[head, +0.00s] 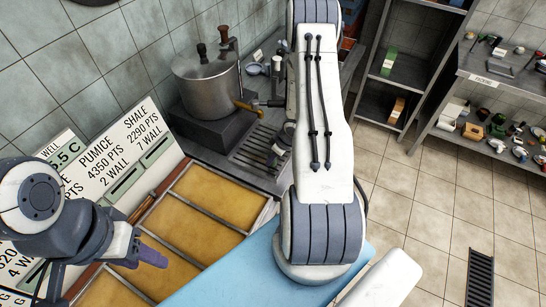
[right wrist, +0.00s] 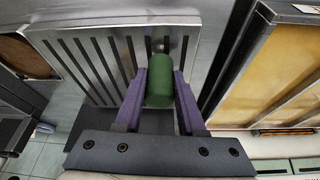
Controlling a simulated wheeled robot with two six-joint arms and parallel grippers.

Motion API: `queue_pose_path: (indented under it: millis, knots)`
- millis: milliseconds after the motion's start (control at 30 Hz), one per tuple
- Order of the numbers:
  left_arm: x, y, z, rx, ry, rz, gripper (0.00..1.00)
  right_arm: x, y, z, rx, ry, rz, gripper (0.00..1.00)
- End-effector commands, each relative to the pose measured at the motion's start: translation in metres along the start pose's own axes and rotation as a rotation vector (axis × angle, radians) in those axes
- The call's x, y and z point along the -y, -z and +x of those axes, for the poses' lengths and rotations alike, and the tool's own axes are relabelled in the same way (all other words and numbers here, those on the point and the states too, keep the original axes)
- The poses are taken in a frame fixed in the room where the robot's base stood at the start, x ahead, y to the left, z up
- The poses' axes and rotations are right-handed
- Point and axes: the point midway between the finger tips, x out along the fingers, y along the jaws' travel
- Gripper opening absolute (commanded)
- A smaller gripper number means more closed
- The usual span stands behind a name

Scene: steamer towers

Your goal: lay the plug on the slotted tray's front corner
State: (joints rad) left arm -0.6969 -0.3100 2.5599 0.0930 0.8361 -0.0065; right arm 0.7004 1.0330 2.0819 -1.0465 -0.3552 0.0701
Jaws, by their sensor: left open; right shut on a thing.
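The plug is a green cylinder (right wrist: 160,82). My right gripper (right wrist: 160,75) is shut on it, with a purple finger on each side. The slotted tray (right wrist: 90,50) is a grey metal plate with dark slots, and lies behind the plug in the right wrist view. Whether the plug touches it I cannot tell. In the head view the slotted tray (head: 256,150) is on the counter, partly hidden by my right arm, and the plug is hidden there. My left gripper (head: 98,275) is open and empty at the lower left, above the yellow-panelled boxes.
A lidded steel pot (head: 208,85) on a dark block stands left of the slotted tray, with a brass tap (head: 250,109) towards the tray. Yellow-panelled compartments (head: 212,196) and a price board (head: 100,165) are in front. Shelves with small items (head: 490,130) stand at the right.

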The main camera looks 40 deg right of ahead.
Motion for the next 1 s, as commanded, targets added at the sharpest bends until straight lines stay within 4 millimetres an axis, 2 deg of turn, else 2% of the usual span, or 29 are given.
queue_pose_path:
  millis: [267, 300, 367, 833, 1000]
  knots:
    - [0.0, 0.0, 0.004, 0.0, 0.0, 0.0, 0.5, 0.0, -0.002, 0.005, 0.0, 0.0, 0.0, 0.0]
    - [0.0, 0.0, 0.003, 0.0, 0.0, 0.0, 0.5, 0.0, -0.001, 0.004, -0.001, 0.0, 0.0, 0.5]
    - [0.0, 0.0, 0.003, 0.0, 0.0, 0.0, 0.5, 0.0, -0.001, 0.004, 0.0, 0.0, 0.0, 0.73]
    - [0.0, 0.0, 0.003, 0.0, 0.0, -0.001, 0.5, 0.0, -0.001, 0.003, 0.0, 0.0, 0.0, 0.74]
    - [0.0, 0.0, 0.003, 0.0, 0.0, -0.001, 0.5, -0.001, -0.001, -0.014, -0.002, -0.003, 0.0, 0.74]
